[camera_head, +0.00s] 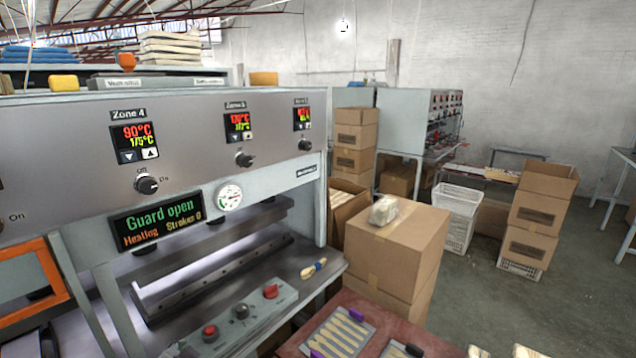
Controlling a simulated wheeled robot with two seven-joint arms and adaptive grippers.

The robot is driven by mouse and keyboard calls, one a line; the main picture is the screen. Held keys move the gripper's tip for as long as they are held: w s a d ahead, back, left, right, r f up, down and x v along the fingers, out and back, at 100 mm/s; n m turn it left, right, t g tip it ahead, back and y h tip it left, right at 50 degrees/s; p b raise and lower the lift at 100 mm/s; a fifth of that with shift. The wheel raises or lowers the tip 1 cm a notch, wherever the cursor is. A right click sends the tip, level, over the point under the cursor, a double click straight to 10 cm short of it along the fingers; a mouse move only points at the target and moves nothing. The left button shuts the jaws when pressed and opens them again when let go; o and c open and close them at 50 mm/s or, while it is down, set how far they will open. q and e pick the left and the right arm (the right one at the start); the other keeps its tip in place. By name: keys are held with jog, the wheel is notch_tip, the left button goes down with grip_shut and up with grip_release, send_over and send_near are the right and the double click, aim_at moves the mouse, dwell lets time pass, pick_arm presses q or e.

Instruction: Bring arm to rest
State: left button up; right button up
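Neither of my arms nor grippers shows in the head view. The spoon press (180,95) fills the left side. Its display reads "Guard open", "Heating" and "Strokes 0". The Zone 4 readout (134,142) shows 90°C over 175°C. Red buttons and a dark knob sit on a control box (240,318) at its front. A tray (318,335) with several pale wooden spoons lies on the reddish table at the bottom. A small item with yellow and dark blue parts (314,268) lies on the press's right ledge.
A large cardboard box (395,240) with a wrapped bundle on top stands right of the press. Stacked cartons (535,220) and white crates (458,210) stand farther back. An orange frame (50,270) is at the far left. Open concrete floor (500,305) lies at the right.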

pick_arm(q)
jog(key=s+d+f+n+g+h, duration=0.35)
jog(key=s+d+f+g, duration=0.2)
jog(key=s+f, duration=0.8)
notch_tip(320, 180, down, 35)
jog(key=s+b, duration=0.2)
jog(key=s, duration=0.1)
jog(key=s+a+f+g+b, duration=0.2)
jog(key=s+a+f, duration=0.1)
jog(key=s+f, duration=1.8)
jog(key=shift+s+a+y, duration=0.2)
jog(key=shift+s+y, duration=0.15)
jog(key=shift+s, duration=0.05)
